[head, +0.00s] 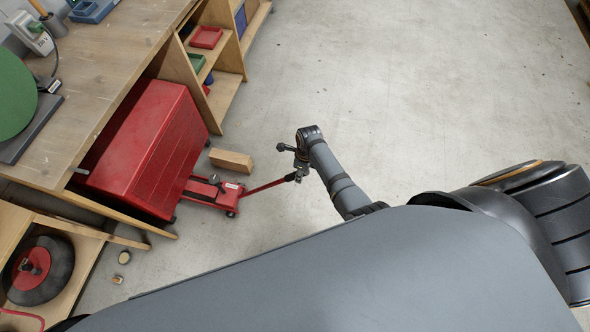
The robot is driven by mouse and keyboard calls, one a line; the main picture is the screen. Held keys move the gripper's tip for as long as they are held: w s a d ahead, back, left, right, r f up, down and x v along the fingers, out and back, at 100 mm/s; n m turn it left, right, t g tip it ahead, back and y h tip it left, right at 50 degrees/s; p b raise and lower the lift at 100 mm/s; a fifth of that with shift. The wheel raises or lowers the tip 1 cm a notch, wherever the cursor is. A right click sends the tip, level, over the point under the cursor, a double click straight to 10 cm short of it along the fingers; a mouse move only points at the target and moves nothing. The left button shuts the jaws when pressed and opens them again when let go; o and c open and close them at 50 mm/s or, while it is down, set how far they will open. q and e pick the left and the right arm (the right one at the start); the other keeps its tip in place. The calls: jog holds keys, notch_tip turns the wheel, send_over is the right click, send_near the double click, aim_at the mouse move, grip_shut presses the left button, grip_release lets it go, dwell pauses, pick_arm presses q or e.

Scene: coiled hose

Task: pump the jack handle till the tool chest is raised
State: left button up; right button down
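The red tool chest (152,150) stands partly under the workbench at the left. The red floor jack (214,192) lies low at the chest's near right corner, and its front end is hidden by the chest. The thin red jack handle (264,187) slopes from the jack toward the right. My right gripper (299,174) is at the handle's dark outer end and appears shut on it; the fingers are small in view. Whether the chest is off the floor cannot be told from here. My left gripper is not in view.
A wooden block (231,160) lies on the floor behind the jack handle. The workbench (105,70) and open shelves (225,88) line the left. The floor at the right is clear.

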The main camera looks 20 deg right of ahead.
jog(key=s+d+f+t+y+b, duration=0.1)
jog(key=s+d+f+y+b, duration=0.1)
jog(key=s+d+f+b, duration=0.3)
jog(key=s+d+f+t+y+b, duration=0.1)
jog(key=s+d+f+y+b, duration=0.1)
jog(key=s+d+f+b, duration=0.3)
jog(key=d+f+b, duration=0.1)
jog(key=d+f, duration=0.3)
jog(key=f, duration=0.4)
jog(key=shift+s+d+f+t, duration=0.2)
jog(key=shift+d+f+t, duration=0.1)
jog(key=shift+d, duration=0.05)
jog(key=c, duration=1)
grip_release()
jog(key=shift+r, duration=0.15)
jog(key=shift+w+d, duration=0.1)
jog(key=v, duration=1.2)
